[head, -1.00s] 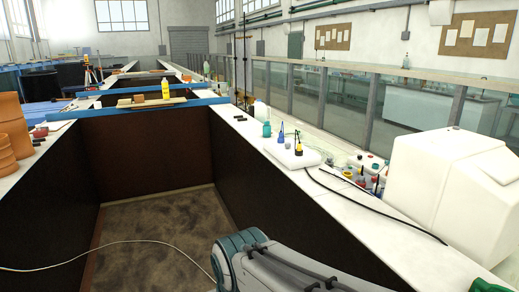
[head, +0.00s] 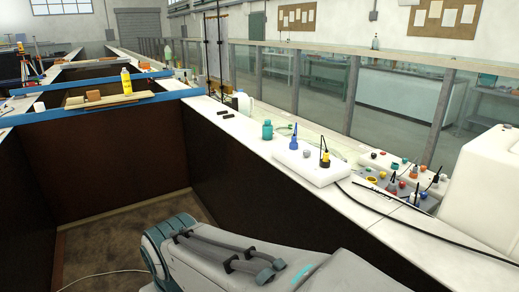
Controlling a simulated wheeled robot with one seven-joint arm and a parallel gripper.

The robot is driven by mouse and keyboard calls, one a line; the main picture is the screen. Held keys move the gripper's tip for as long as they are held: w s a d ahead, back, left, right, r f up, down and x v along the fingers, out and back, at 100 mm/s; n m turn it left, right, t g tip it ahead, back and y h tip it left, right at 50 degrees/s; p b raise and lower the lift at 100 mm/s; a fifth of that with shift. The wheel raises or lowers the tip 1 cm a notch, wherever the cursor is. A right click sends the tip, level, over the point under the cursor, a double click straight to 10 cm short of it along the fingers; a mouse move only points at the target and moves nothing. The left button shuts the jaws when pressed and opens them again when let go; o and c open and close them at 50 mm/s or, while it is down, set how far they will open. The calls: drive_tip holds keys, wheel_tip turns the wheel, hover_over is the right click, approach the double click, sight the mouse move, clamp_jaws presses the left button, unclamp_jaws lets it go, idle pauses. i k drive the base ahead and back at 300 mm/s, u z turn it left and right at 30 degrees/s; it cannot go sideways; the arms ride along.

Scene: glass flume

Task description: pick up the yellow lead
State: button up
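A yellow and black plug (head: 325,161), which looks like the yellow lead, stands upright on a flat white box (head: 309,174) on the right-hand white ledge. A thin dark tip rises from it. A blue plug (head: 293,143) stands on the same box, to its left. A small grey knob is between them. A black cable (head: 400,217) runs from the box's right end along the ledge. My arm reaches in from the bottom of the view, below and left of the box; my gripper is out of view.
A teal bottle (head: 267,130) stands left of the box. A panel with several coloured knobs (head: 400,178) lies to the right, before a large white case (head: 480,190). The dark-walled trough (head: 110,172) drops away left of the ledge. A yellow bottle (head: 126,80) stands on a plank across it.

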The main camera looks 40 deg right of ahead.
sight(325, 157)
drive_tip(key=z, duration=0.35)
drive_tip(key=i, duration=1.45)
drive_tip(key=z, duration=1.75)
drive_tip(key=i, duration=0.85)
drive_tip(key=z, duration=0.75)
